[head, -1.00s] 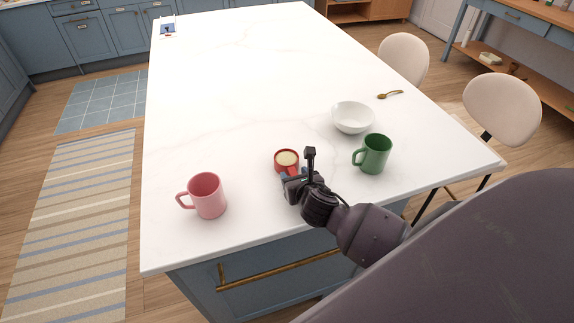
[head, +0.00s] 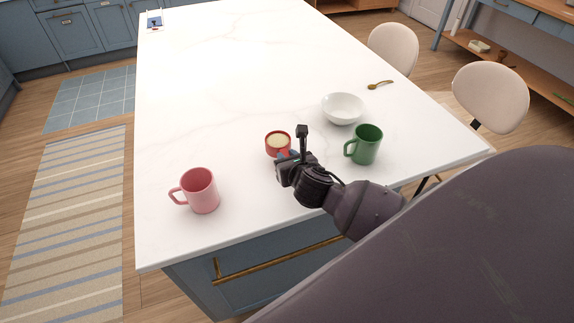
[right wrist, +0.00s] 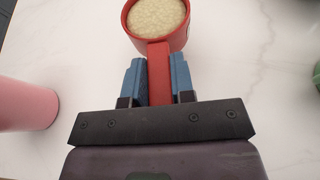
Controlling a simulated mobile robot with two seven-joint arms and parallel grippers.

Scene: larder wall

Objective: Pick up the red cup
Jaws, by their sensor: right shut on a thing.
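The red cup (head: 268,146) is near the front edge of the white counter, with a pale cream filling level inside. It is upright in the head view. My right gripper (head: 286,157) is at its near side. In the right wrist view the blue fingers of the gripper (right wrist: 160,78) are shut on the handle of the red cup (right wrist: 181,38), one on each side of it. The cup seems to be slightly above the counter, but the gap is hard to judge. My left gripper is out of view.
A pink mug (head: 203,192) stands to the left, also in the right wrist view (right wrist: 22,105). A green mug (head: 367,147) and a white bowl (head: 343,109) stand to the right. A spoon (head: 380,85) lies farther back. The counter (head: 225,85) behind the cup is clear.

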